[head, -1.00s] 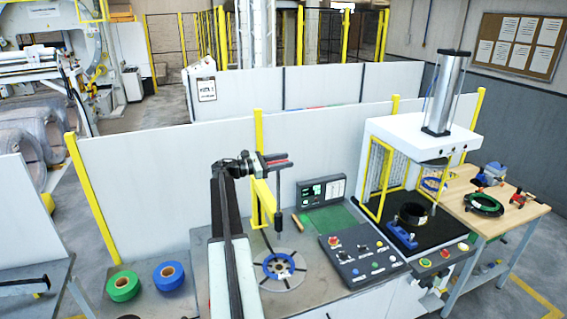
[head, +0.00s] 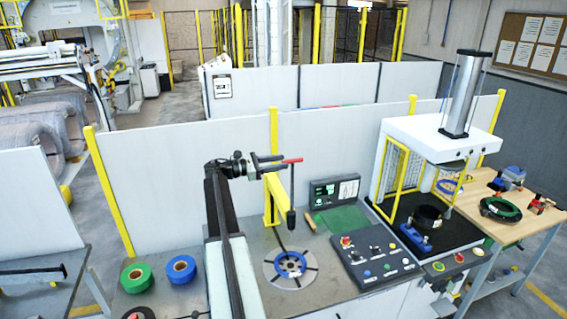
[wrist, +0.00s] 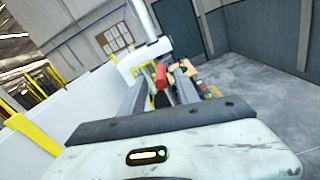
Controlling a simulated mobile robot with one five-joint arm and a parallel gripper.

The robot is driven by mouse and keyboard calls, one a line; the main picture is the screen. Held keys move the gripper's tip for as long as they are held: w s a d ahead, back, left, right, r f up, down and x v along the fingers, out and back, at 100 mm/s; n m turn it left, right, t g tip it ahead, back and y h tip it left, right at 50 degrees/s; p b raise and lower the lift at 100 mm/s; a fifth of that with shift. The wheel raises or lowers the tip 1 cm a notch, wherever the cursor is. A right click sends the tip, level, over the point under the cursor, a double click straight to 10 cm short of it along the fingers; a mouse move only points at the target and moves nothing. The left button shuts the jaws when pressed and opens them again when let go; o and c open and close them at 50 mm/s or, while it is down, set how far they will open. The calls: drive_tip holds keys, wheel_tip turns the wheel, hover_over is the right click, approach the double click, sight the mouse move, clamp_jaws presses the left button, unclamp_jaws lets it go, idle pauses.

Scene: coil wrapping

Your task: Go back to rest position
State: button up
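My gripper (head: 280,163) is raised above the left part of the workbench, pointing right. Its two fingers are apart in the wrist view (wrist: 162,84), with nothing clearly held. A red handle (head: 293,160) shows at the fingertips in the head view, above the yellow arm (head: 275,197) with its black hanging tool (head: 291,218). A red piece (wrist: 160,72) shows between the fingers in the wrist view; whether it touches them I cannot tell. A blue coil (head: 290,264) lies on the round spoked plate (head: 273,279) below.
Green tape (head: 135,277) and blue tape (head: 181,269) rolls lie left of my arm. A control panel (head: 368,256) and a white press (head: 425,137) stand to the right. A wooden table (head: 530,217) holds a green coil (head: 507,209). A white partition (head: 180,170) runs behind the bench.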

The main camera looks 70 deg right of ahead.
drive_tip(key=w+a+f+m+t+y+b, duration=0.1)
drive_tip(key=w+a+f+t+b, duration=0.5)
drive_tip(key=a+f, duration=0.5)
drive_tip(key=w+a+f+m+t+y+b, duration=0.1)
drive_tip(key=w+a+f+b, duration=0.2)
drive_tip(key=w+a+f, duration=0.8)
drive_tip(key=w+a+f+m+t+y+b, duration=0.15)
drive_tip(key=w+a+f+t+b, duration=0.3)
drive_tip(key=a+f, duration=0.65)
drive_tip(key=a+f+y+b, duration=0.2)
drive_tip(key=a+f+b, duration=0.1)
drive_tip(key=a, duration=1.1)
drive_tip(key=a+f+m+t+y+b, duration=0.1)
drive_tip(key=a+f+y+b, duration=0.2)
drive_tip(key=a, duration=1.2)
drive_tip(key=a+f+m+t+y+b, duration=0.1)
drive_tip(key=a+f+y+b, duration=0.2)
drive_tip(key=a+f, duration=0.5)
drive_tip(key=a+b, duration=0.1)
drive_tip(key=a, duration=0.5)
drive_tip(key=shift+w+a+f, duration=0.2)
drive_tip(key=shift+w+a, duration=0.05)
drive_tip(key=shift+w, duration=0.05)
drive_tip(key=shift+d+t, duration=0.1)
drive_tip(key=shift+t, duration=0.15)
